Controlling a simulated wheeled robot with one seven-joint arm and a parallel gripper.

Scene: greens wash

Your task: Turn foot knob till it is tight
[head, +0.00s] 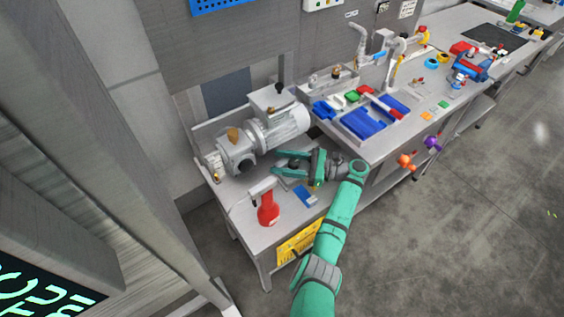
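My gripper (275,163) is teal and reaches left, low over the bench, just to the right of the grey pump and motor unit (275,128). Its two fingers are spread apart, and I see nothing between them. I cannot make out for certain which part is the foot knob. A small brass-coloured part (216,177) shows low at the pump's left front end, apart from my gripper. The pump's foot on the side near my gripper is partly hidden or too small to read.
A red bottle (268,210) and a blue card (304,196) are near my gripper at the bench front. A blue tray (362,124) lies to the right. Orange (406,161) and purple (432,143) knobs jut from the bench's front edge. The floor at right is clear.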

